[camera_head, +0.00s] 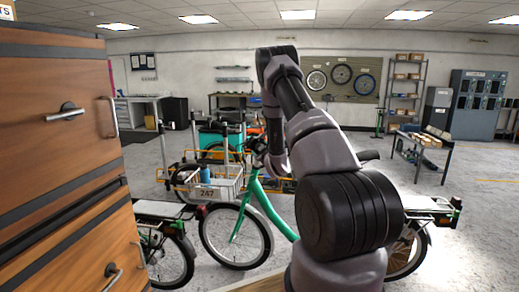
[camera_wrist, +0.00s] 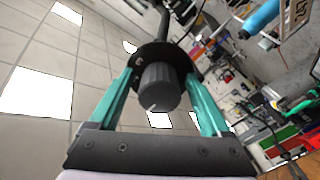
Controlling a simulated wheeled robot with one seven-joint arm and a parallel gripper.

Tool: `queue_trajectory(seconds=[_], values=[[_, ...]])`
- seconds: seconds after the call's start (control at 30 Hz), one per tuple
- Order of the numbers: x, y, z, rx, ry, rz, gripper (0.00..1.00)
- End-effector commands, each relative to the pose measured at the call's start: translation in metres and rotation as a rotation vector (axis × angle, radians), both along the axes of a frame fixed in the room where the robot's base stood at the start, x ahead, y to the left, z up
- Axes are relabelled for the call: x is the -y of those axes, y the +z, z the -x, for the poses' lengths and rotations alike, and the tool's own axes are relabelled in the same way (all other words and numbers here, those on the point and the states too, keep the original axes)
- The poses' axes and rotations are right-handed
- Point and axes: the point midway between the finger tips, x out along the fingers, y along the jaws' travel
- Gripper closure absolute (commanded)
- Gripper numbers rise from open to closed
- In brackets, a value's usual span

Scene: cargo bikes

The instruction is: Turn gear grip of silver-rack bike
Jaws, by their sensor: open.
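In the wrist view, my gripper (camera_wrist: 162,78) has its two teal fingers spread apart, one on each side of a dark ribbed gear grip (camera_wrist: 158,88). The grip has a small white mark on its end and a black disc (camera_wrist: 188,57) behind it. I cannot tell whether the fingers touch the grip. In the head view, a green bike (camera_head: 266,208) stands behind my arm, with a grey front crate (camera_head: 208,192) marked 247 and a pale rear rack (camera_head: 425,203). My arm hides its handlebar's near part and much of its middle. My gripper's fingers are not clear there.
A wooden drawer cabinet (camera_head: 60,150) with metal handles stands close at the left. Another bike (camera_head: 160,240) is partly hidden beside it.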

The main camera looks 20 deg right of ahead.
Motion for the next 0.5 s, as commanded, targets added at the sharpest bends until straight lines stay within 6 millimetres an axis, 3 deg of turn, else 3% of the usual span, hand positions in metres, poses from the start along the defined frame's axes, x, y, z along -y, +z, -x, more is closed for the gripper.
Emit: queue_trajectory(seconds=[0.3, 0.5], values=[[-0.007, 0.000, 0.063, -0.002, -0.002, -0.001, 0.19], [-0.011, 0.000, 0.089, -0.002, -0.002, -0.001, 0.19]])
